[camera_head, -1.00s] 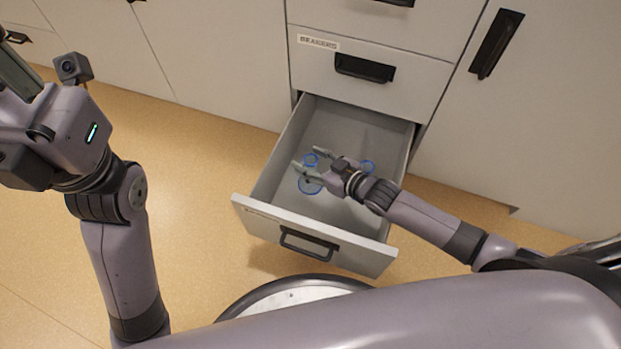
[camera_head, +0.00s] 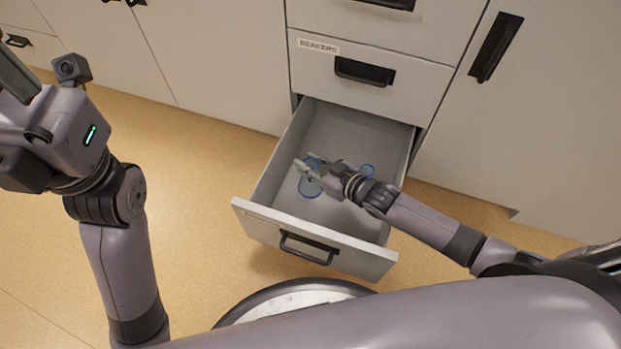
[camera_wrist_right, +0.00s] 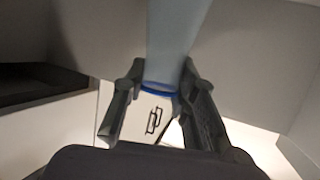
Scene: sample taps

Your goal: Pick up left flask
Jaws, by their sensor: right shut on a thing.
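The left flask (camera_head: 311,190) is clear with blue rings and stands in the open drawer. My right gripper (camera_head: 307,159) reaches into the drawer from the right and is shut on this flask near its top. In the right wrist view the two fingers press on either side of the flask's clear, bluish neck, at a blue ring (camera_wrist_right: 160,89). I cannot tell whether the flask's base touches the drawer floor. A second blue-ringed flask (camera_head: 367,169) is to the right, partly behind my right wrist. My left gripper (camera_head: 16,76) is at the upper left edge, mostly cut off.
A closed drawer with a label (camera_head: 318,46) is directly above. The cabinet door (camera_head: 555,110) at right is closed. Floor at left (camera_head: 200,160) is clear.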

